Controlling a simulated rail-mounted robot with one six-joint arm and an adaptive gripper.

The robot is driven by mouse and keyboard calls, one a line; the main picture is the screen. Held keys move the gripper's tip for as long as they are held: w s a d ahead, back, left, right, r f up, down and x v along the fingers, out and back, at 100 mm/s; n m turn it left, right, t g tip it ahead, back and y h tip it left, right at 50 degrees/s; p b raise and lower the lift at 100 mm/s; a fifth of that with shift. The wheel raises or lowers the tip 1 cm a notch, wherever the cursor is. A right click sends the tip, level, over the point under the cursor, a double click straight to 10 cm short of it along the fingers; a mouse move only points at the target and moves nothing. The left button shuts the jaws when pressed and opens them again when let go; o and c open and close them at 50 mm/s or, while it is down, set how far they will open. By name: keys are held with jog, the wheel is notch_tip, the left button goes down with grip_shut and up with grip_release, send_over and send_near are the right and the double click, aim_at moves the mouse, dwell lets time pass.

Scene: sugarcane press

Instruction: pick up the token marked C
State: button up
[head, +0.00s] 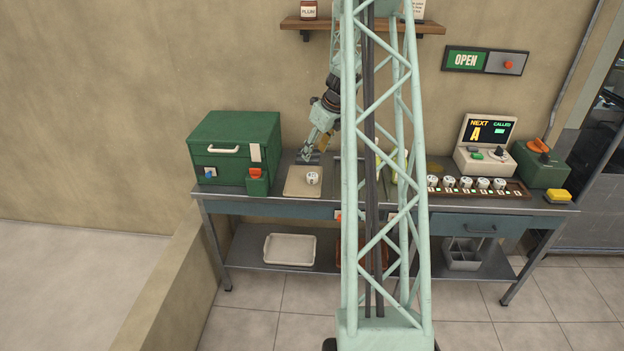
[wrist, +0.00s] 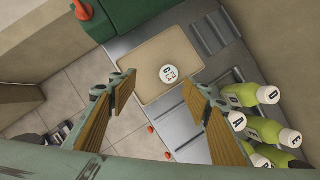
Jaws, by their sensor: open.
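A white round token (head: 312,178) lies alone on a tan board (head: 293,190) on the bench, right of the green box. In the wrist view the token (wrist: 168,74) shows a dark mark on top that looks like a C, with smaller marks below it. My gripper (head: 308,154) is above the bench at the board's back edge. In the wrist view my gripper (wrist: 158,92) is open and empty, its two padded fingers wide apart, with the token beyond the fingertips and between their lines.
A green box (head: 235,150) stands left of the board. Lettered bottles (wrist: 268,94) stand close to the right finger in the wrist view. A rack (head: 480,190) of several white tokens lies further right, before a display (head: 485,140) reading NEXT A.

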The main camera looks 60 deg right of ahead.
jog(key=shift+s+d+f+m, duration=0.25)
jog(key=shift+s+d+f, duration=0.1)
jog(key=shift+d+f, duration=0.25)
jog(key=shift+s+d+f+m, duration=0.25)
jog(key=shift+s+d+f, duration=0.15)
jog(key=shift+d, duration=0.25)
jog(key=shift+w+f, duration=0.1)
jog(key=shift+f, duration=0.1)
jog(key=b, duration=0.1)
send_over(312, 175)
jog(key=s, duration=0.2)
jog(key=shift+s+a+f, duration=0.1)
jog(key=shift+a+f, duration=0.05)
jog(key=shift+f, duration=1.75)
jog(key=shift+s+a+f, duration=0.1)
jog(key=shift+a+f, duration=0.05)
jog(key=shift+f, duration=1.75)
jog(key=shift+f, duration=0.1)
jog(key=shift+b+x, duration=0.85)
jog(key=shift+x, duration=1.7)
jog(key=shift+s, duration=0.1)
jog(key=shift+c, duration=0.9)
jog(key=c, duration=0.7)
